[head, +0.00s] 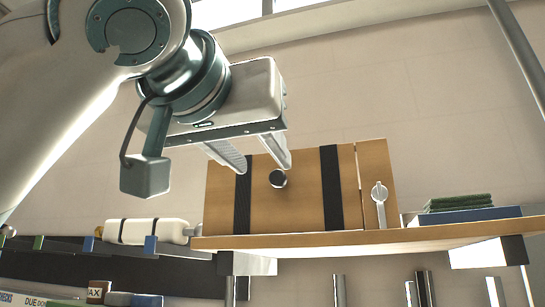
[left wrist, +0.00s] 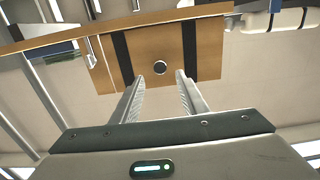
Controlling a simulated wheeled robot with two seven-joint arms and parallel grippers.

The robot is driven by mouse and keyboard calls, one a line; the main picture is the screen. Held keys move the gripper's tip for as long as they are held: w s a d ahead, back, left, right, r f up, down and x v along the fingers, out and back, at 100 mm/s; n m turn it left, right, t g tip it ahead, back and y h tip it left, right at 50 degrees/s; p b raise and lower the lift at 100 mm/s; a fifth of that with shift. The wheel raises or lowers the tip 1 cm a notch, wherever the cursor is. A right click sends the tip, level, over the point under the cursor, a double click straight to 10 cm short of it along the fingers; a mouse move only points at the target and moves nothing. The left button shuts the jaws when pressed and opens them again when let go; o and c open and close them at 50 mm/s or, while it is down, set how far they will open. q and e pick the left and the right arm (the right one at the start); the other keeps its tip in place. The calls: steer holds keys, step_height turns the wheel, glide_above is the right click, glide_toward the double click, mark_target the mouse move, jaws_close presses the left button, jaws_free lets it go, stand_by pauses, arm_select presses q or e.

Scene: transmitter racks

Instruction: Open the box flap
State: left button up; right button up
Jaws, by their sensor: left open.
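A wooden box (head: 300,210) stands upright on a wooden shelf (head: 400,237) in the head view. Its front panel carries two black vertical bands and a round dark knob (head: 278,179). A narrow wooden strip at its right side bears a silver latch-like handle (head: 379,192). My left gripper (head: 258,162) is open and empty, in front of and above the knob in the picture. In the left wrist view the box appears upside down, with the knob (left wrist: 160,68) beyond and between the two open fingertips (left wrist: 176,84), apart from them. My right gripper is not in view.
A blue item with green pads (head: 460,208) lies on the shelf right of the box. A white rounded case with black bands (head: 145,231) lies to the left. Metal posts (head: 425,288) stand below the shelf. The wall above the box is bare.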

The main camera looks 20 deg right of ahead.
mark_target(276, 178)
arm_select(q)
steer(key=p+x, duration=0.2)
steer(key=x, duration=0.3)
steer(key=shift+w+d+r, duration=0.15)
steer(key=shift+w, duration=0.05)
steer(key=shift+w+d+p, duration=0.35)
steer(key=shift+w+p, duration=0.1)
steer(key=shift+w, duration=0.1)
steer(key=shift+f, duration=0.2)
jaws_close()
